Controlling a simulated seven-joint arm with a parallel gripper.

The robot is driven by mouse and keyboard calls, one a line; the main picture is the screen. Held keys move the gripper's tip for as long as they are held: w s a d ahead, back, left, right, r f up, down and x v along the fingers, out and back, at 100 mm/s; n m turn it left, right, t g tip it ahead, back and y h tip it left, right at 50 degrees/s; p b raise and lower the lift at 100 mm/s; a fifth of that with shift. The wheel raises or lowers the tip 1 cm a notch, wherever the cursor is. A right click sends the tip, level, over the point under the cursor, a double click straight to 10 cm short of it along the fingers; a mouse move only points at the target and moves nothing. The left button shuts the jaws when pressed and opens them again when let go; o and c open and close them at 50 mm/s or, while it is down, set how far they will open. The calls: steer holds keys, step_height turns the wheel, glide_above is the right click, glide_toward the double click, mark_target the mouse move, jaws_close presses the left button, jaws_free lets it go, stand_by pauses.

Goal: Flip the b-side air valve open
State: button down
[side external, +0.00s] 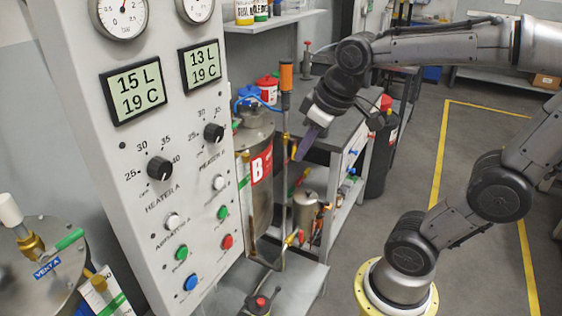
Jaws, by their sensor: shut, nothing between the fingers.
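The B-side tank shows as a metal cylinder with a red "B" label (261,166), partly hidden behind the control panel. Blue tubing (252,100) lies at its top, beside an orange-handled upright tool or rod (286,78). A small red-and-yellow valve handle (291,239) is low on the pipe at the tank's right. I cannot tell which fitting is the B-side air valve. My gripper (303,153) points down, just right of the B label and the upright pipe. Its purple-grey fingers are shut and empty, and no contact is clear.
The control panel (140,160) with gauges, displays, knobs and buttons fills the left. A second tank (30,285) labelled "VENT A" stands at lower left. A shelved bench (335,130) with small valves and a metal pot (307,208) is behind my gripper. Open floor lies right.

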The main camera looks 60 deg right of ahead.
steer(key=w+d+g+h, duration=0.1)
steer(key=w+d, duration=0.7)
steer(key=w, duration=0.2)
steer(key=n+g+h, duration=0.1)
steer(key=g, duration=0.2)
glide_toward(293, 152)
step_height(293, 152, down, 8)
steer(key=shift+d+r, duration=0.2)
steer(key=shift+r, duration=0.05)
steer(key=shift+f, duration=0.1)
steer(key=shift+d+f, duration=0.4)
steer(key=shift+f, duration=0.05)
steer(key=shift+r, duration=0.15)
